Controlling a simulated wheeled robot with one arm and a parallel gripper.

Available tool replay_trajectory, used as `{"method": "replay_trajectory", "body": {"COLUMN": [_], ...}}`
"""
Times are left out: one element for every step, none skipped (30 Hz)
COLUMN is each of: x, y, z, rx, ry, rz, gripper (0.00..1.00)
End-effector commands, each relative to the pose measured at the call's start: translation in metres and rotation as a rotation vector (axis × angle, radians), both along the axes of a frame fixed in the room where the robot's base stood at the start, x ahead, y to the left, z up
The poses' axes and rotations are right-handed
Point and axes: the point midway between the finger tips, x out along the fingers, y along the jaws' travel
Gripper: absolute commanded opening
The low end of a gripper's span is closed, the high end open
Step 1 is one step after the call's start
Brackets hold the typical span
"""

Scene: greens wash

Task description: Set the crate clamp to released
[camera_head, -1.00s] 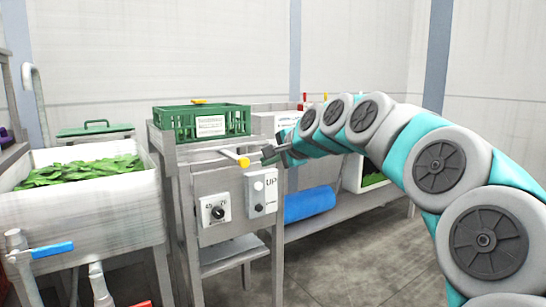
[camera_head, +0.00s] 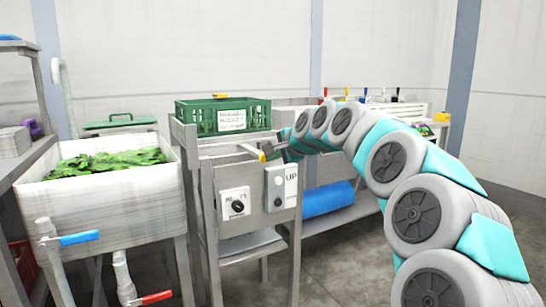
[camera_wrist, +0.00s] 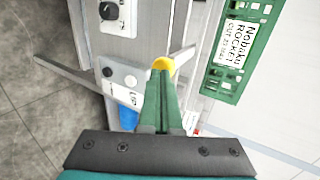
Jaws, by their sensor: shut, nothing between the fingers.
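The crate clamp shows as a pale metal lever with a yellow end (camera_head: 262,156), sticking out at the front of the stand below the green crate (camera_head: 223,127). In the wrist view the yellow end (camera_wrist: 164,63) is at the tips of my fingers, and the lever's bar runs off to the right. My gripper (camera_head: 275,150) is shut and empty, just right of the yellow end. In the wrist view my shut fingers (camera_wrist: 161,85) point at it; I cannot tell whether they touch it. The crate (camera_wrist: 242,45) also shows there, with its label.
A control panel with a dial (camera_head: 235,203) and an UP button box (camera_head: 281,187) is below the lever. A sink of greens (camera_head: 105,200) stands at the left, with a blue-handled tap (camera_head: 78,239). A blue roll (camera_head: 328,199) lies on the low shelf behind.

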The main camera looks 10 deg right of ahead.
Motion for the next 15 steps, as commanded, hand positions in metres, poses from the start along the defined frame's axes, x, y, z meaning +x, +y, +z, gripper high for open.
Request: {"method": "replay_trajectory", "body": {"x": [0.000,0.000,0.001,0.002,0.003,0.005,0.007,0.010,0.014,0.018,0.021,0.026,0.030,0.035,0.040], "y": [0.000,0.000,0.000,0.000,0.001,0.001,0.002,0.003,0.004,0.005,0.006,0.008,0.009,0.010,0.012], "z": [0.000,0.000,0.000,0.000,0.001,0.001,0.001,0.001,0.001,0.001,0.002,0.003,0.004,0.004,0.003], "rx": [0.000,0.000,0.000,0.000,0.000,-0.001,-0.001,0.000,0.000,-0.001,-0.001,-0.001,0.000,0.000,0.000], "ry": [0.000,0.000,0.000,0.000,0.001,0.002,0.002,0.003,0.003,0.003,0.003,0.001,0.001,0.001,0.002], "rz": [0.000,0.000,0.000,0.000,0.000,0.000,0.000,0.000,0.000,0.000,0.000,-0.001,-0.001,-0.001,-0.001], "gripper": [0.00,0.00,0.00,0.00,0.00,0.00,0.00,0.00,0.00,0.00,0.00,0.00,0.00,0.00,0.00]}}
